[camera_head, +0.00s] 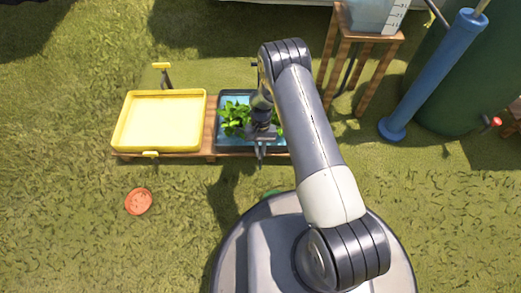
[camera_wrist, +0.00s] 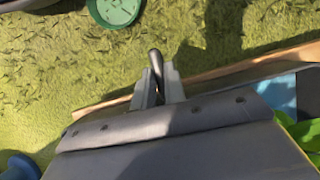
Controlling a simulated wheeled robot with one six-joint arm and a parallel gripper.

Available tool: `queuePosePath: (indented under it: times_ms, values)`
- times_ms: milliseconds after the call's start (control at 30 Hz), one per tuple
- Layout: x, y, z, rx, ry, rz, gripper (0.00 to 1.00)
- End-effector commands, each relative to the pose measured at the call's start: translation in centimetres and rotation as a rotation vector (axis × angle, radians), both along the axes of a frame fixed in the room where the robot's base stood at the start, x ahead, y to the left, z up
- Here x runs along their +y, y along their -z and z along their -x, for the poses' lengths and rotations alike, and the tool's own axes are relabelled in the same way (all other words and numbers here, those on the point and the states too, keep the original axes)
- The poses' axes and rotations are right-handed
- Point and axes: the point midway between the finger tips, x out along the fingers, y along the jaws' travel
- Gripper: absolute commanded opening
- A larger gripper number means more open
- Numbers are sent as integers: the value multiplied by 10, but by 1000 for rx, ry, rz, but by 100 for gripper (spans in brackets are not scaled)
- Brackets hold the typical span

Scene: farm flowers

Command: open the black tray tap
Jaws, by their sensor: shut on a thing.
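The black tray (camera_head: 219,125) sits on a low wooden stand, holding blue water and leafy green plants. My gripper (camera_head: 260,153) reaches over the tray and down to its front edge. In the wrist view my gripper (camera_wrist: 158,84) is shut on the black tap (camera_wrist: 155,62), whose dark rounded end sticks out past the fingertips. The rest of the tap is hidden by the fingers and gripper body. In the head view the tap cannot be made out behind the gripper.
A yellow tray (camera_head: 160,121) with a yellow tap (camera_head: 150,154) stands left of the black tray. An orange dish (camera_head: 139,201) lies on the grass, and a green dish (camera_wrist: 118,10) lies near the tap. A blue pump (camera_head: 435,72) and a wooden stand (camera_head: 366,75) are at right.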

Motion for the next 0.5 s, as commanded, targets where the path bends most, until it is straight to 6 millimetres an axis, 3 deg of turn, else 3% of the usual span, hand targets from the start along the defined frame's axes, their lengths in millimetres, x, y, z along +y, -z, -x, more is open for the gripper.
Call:
queuePosePath:
  times_ms: [500]
  values:
    - [0,0,1,3,-62,0,0]
